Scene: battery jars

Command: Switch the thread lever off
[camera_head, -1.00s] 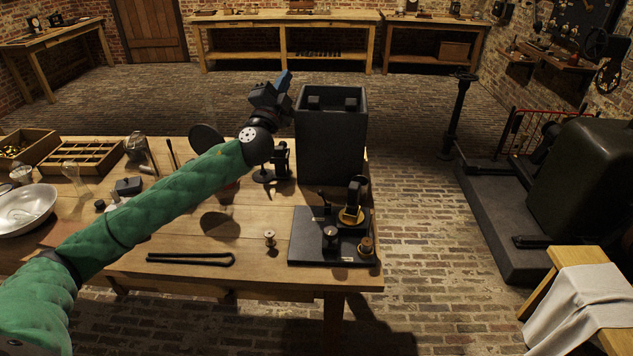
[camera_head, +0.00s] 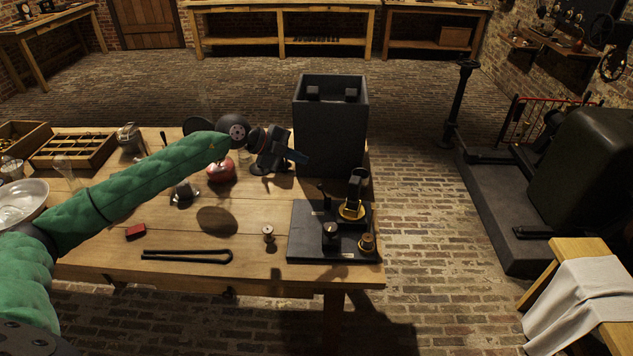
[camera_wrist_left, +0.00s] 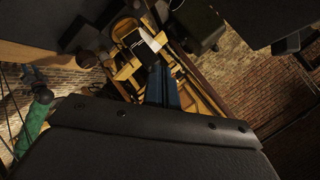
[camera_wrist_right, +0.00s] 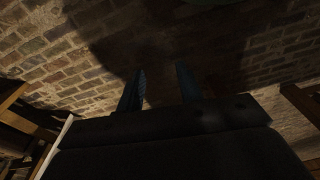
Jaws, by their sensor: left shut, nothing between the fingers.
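A black instrument board (camera_head: 300,248) lies at the table's front right corner. It carries a thin dark upright piece (camera_head: 325,197), a dark block over a brass ring (camera_head: 352,211), a dark knob (camera_head: 330,232) and a brass knob (camera_head: 366,243). I cannot tell which part is the thread lever, nor its setting. My left gripper (camera_head: 298,157) is shut and empty, behind and above the board, in front of the tall black box. Its blue fingers show together in the left wrist view (camera_wrist_left: 162,85). My right gripper (camera_wrist_right: 160,88) is open and empty over brick floor, outside the head view.
The tall black box (camera_head: 332,135) stands close behind the board. A small spool (camera_head: 268,234), a black fork-like rod (camera_head: 187,256), a red block (camera_head: 136,231) and a red round object (camera_head: 221,170) lie left of the board. The table front between them is mostly clear.

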